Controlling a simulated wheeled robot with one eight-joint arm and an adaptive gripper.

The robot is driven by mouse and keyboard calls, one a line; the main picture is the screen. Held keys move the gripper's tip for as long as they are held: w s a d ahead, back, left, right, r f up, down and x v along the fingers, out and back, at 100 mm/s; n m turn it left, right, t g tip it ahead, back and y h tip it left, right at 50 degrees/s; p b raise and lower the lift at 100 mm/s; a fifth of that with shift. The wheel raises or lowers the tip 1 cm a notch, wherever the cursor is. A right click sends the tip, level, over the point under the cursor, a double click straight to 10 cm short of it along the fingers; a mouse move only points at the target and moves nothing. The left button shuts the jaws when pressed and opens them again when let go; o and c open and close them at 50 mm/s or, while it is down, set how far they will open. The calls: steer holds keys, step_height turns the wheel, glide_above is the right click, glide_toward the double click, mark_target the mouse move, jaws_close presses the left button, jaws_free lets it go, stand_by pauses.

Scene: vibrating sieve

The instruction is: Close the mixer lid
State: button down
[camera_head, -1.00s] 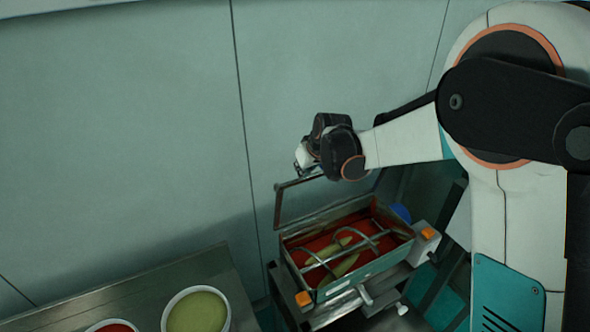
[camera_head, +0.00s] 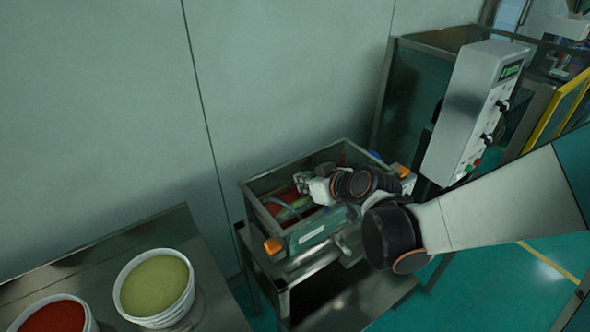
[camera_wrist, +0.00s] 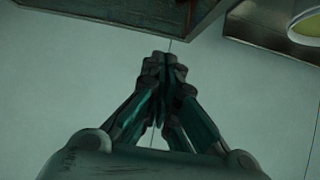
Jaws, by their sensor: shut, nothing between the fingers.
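The mixer (camera_head: 300,243) is a metal box with red contents and curved bars inside, at the middle of the head view. Its rim (camera_head: 290,166) shows as a continuous frame, and no lid stands raised behind it. An edge of the mixer (camera_wrist: 100,18) shows at the top there.
A metal table (camera_head: 95,248) at left holds a bucket of green stuff (camera_head: 153,288) and a bucket of red stuff (camera_head: 55,317). A grey control box (camera_head: 470,110) stands right of the mixer. A plain wall (camera_head: 90,110) is behind.

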steer(key=s+f+b, duration=0.1)
steer(key=f+b, duration=0.1)
steer(key=f, duration=0.1)
steer(key=s+d+f+b, duration=0.1)
steer(key=f+b, duration=0.2)
steer(key=f, duration=0.1)
steer(key=s+d+f+b, duration=0.1)
steer(key=f+b, duration=0.2)
steer(key=f, duration=0.1)
steer(key=shift+f, duration=0.1)
steer(key=shift+s+d+f+b, duration=0.1)
steer(key=shift+s+f+b, duration=0.05)
steer(key=shift+f+b, duration=0.85)
steer(key=shift+r, duration=0.1)
step_height(320, 180, up, 5)
steer(key=p, duration=0.4)
steer(key=s+d+f, duration=0.4)
steer(key=s+d, duration=0.1)
steer(key=s, duration=0.3)
steer(key=s+d+r+m+g+h, duration=0.2)
steer(key=s+d+r+m+h, duration=0.4)
steer(key=s+d+r, duration=0.4)
steer(key=shift+s+d+r+m+b, duration=0.3)
steer(key=shift+s+r+m+b, duration=0.1)
steer(key=shift+s+r, duration=0.2)
